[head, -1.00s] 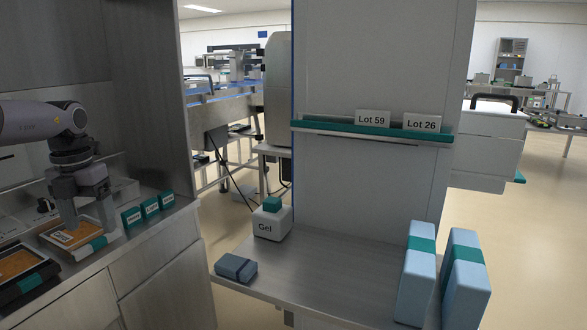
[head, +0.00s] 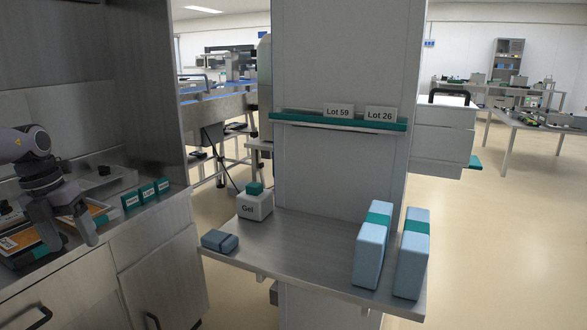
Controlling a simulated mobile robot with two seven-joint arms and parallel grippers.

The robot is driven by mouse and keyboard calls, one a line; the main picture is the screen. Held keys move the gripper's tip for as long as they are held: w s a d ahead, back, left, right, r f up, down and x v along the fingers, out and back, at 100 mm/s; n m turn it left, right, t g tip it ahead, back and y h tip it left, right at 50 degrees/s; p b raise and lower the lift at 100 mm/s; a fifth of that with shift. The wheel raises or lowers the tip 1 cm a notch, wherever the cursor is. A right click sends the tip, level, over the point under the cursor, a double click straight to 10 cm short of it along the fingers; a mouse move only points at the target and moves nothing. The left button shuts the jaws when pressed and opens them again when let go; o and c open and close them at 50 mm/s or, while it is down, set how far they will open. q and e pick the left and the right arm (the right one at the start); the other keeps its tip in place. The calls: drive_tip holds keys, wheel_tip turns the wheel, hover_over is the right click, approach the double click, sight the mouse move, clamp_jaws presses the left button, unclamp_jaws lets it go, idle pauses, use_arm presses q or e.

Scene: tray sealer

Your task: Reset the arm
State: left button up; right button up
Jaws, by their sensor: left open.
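My left gripper (head: 70,238) hangs at the left of the head view, at the end of my grey arm. Its two fingers point down and are spread apart with nothing between them. It shows in front of the metal counter's front edge, overlapping a tray with orange contents (head: 98,209). I cannot tell its exact distance from that tray. A second, dark-edged tray (head: 12,238) lies to its left, partly hidden by the arm. My right gripper is not in view.
Several small teal-labelled blocks (head: 147,193) stand along the counter. Open floor (head: 500,230) lies to the right.

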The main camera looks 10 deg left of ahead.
use_arm(q)
drive_tip(key=s+a+f+n+t+h, duration=0.2)
drive_tip(key=s+a+f+n+t, duration=0.15)
drive_tip(key=s+f, duration=0.4)
drive_tip(key=s+a+f+n+t+h, duration=0.1)
drive_tip(key=s+a+f+n+t, duration=0.2)
drive_tip(key=f, duration=0.7)
drive_tip(key=s+d+f+n+t+y, duration=0.1)
drive_tip(key=s+d+f+n+t, duration=0.1)
drive_tip(key=s+d+f+n, duration=0.4)
drive_tip(key=s+d+f+n+t, duration=0.1)
drive_tip(key=s+d+f+n, duration=0.45)
drive_tip(key=f, duration=0.35)
drive_tip(key=d+r+n, duration=0.1)
drive_tip(key=d+n, duration=1.2)
drive_tip(key=d, duration=1.3)
wheel_tip(320, 180, up, 14)
drive_tip(key=y+p, duration=0.1)
drive_tip(key=p, duration=1.6)
drive_tip(key=shift+s+a+r, duration=0.2)
drive_tip(key=shift+a+r, duration=0.05)
drive_tip(key=shift+a, duration=0.15)
